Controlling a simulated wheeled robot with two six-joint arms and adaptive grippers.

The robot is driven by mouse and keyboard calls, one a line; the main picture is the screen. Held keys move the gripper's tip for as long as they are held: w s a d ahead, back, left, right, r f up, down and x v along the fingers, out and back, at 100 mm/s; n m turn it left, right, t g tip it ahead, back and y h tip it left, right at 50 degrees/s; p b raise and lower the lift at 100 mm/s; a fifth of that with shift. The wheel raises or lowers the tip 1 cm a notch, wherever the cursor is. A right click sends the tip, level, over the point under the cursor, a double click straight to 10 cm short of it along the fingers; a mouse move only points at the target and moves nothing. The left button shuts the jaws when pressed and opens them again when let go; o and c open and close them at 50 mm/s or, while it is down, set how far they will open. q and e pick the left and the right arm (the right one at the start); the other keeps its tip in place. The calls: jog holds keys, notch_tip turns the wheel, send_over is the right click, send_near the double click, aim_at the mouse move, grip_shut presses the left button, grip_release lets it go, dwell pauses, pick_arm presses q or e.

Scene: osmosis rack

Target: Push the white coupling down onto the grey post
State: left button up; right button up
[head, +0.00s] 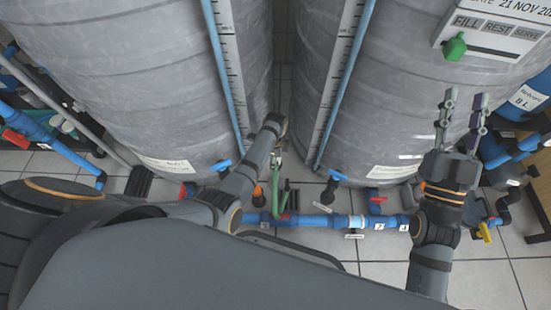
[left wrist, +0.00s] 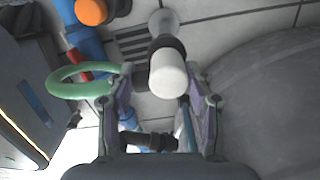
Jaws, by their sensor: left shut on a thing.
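In the left wrist view a white cylindrical piece, which looks like the white coupling (left wrist: 168,76), lies between the fingers of my left gripper (left wrist: 160,72). My left gripper is shut on it, though the contact on the left side is not clear. A black collar shows just beyond the white piece, with a pale round part past it. I cannot make out the grey post for certain. In the head view my left wrist hides most of that gripper and the coupling. My right gripper (head: 463,103) is open and empty, raised in front of the right tank.
Two large grey tanks (head: 140,75) stand behind the work area. A blue pipe (head: 318,221) with fittings runs low across the floor. A green ring (left wrist: 63,82) lies close beside my left finger. An orange cap (left wrist: 91,11) shows at the top. Tiled floor is open at the front right.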

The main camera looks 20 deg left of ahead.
pick_arm(q)
jog(key=shift+p, duration=0.45)
dwell(0.7)
jog(key=shift+p, duration=0.35)
jog(key=shift+p, duration=0.35)
dwell(0.4)
jog(key=shift+f+b, duration=0.3)
jog(key=shift+f, duration=0.1)
dwell(0.4)
jog(key=o, duration=1.2)
jog(key=shift+c, duration=0.2)
